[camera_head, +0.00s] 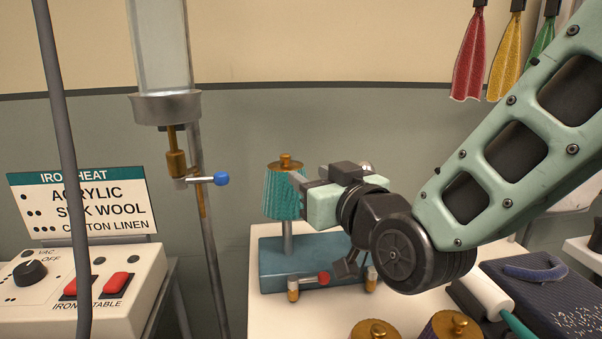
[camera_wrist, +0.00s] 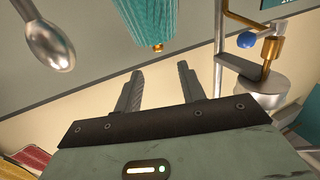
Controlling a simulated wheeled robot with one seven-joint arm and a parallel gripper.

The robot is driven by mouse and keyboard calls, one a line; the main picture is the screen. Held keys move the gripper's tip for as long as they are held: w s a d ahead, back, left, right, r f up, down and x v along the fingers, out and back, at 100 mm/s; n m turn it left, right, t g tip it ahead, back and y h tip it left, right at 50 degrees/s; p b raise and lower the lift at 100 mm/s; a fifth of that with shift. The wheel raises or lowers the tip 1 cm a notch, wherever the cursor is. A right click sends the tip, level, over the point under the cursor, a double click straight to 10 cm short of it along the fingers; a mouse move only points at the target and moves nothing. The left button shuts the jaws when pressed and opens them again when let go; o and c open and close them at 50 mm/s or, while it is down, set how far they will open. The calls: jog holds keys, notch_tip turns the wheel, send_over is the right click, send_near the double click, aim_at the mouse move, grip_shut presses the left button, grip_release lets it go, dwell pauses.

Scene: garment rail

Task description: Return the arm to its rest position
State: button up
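My gripper (camera_head: 297,181) is at the end of my green arm in the middle of the head view, beside a teal ribbed cone (camera_head: 281,193) on a blue stand. In the wrist view my gripper's two dark fingers (camera_wrist: 158,92) stand apart with nothing between them. The teal cone (camera_wrist: 158,20) lies beyond the fingertips there, with a gap to them. In the head view the far finger is partly hidden by the gripper body.
A blue-based stand (camera_head: 275,266) with small taps is below my gripper on a white table (camera_head: 262,325). Two brass-topped spools (camera_head: 376,330) are in front. A control box (camera_head: 75,290) and a glass cylinder (camera_head: 161,45) are left. A dark board (camera_head: 545,300) is right.

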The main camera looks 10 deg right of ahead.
jog(key=s+f+n+g+h+p, duration=0.2)
jog(key=s+f+n+g+p, duration=0.1)
jog(key=s+f+g, duration=0.95)
jog(key=s+d+r+g+h+p, duration=0.1)
jog(key=s+d+g+h, duration=0.2)
jog(key=s, duration=0.7)
jog(key=shift+s+d+r+n+g, duration=0.2)
jog(key=shift+d+n+g, duration=0.3)
jog(key=shift+d, duration=0.6)
